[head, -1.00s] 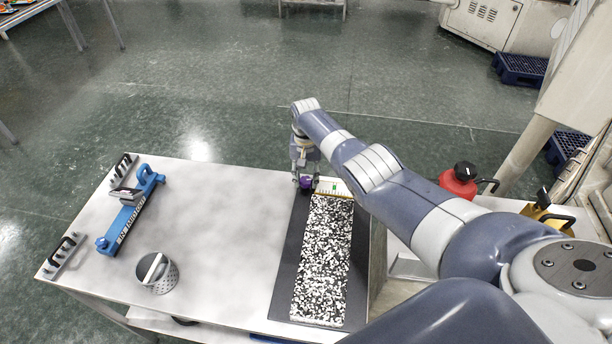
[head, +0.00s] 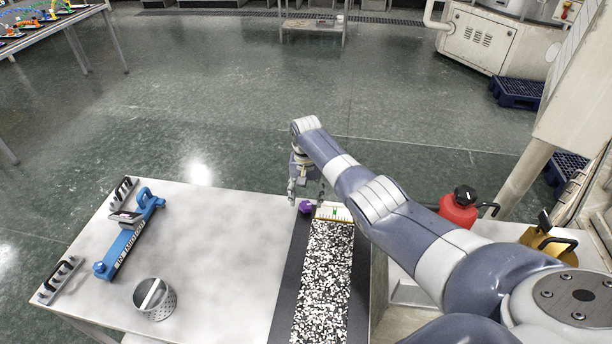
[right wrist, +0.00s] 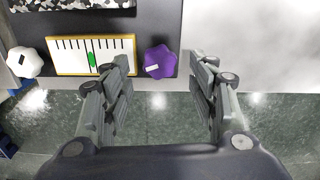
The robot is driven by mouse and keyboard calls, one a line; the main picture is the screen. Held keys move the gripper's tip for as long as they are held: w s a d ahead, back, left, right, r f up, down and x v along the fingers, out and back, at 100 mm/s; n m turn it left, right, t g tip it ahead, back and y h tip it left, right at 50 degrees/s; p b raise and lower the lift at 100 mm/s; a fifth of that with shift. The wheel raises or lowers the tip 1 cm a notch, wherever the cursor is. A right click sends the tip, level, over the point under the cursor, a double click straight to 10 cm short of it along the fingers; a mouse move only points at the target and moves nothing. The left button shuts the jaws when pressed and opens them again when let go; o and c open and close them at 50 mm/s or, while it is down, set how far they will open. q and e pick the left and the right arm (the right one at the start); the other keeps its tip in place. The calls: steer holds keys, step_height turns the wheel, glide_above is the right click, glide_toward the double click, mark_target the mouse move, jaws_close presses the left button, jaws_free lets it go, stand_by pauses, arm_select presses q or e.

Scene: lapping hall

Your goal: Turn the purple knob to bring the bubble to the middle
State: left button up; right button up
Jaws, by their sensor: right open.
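The purple knob (head: 306,207) sits at the far end of the speckled black-and-white block, left of the white scale (head: 347,214). In the right wrist view the purple knob (right wrist: 159,61) is right of the scale (right wrist: 70,66). The green bubble (right wrist: 92,60) is at about the scale's middle; the bubble (head: 334,212) also shows in the head view. My right gripper (right wrist: 160,64) is open, its fingers on either side of the knob in the picture with gaps to both. In the head view my right gripper (head: 306,194) is just above and beyond the knob. My left gripper is out of view.
A white knob (right wrist: 24,62) is at the scale's other end. The speckled block (head: 322,275) lies on a dark mat (head: 284,300). A red can (head: 459,210) is right of my arm.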

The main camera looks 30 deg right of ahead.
mark_target(306, 204)
step_height(306, 204, up, 10)
stand_by(0.3)
stand_by(0.4)
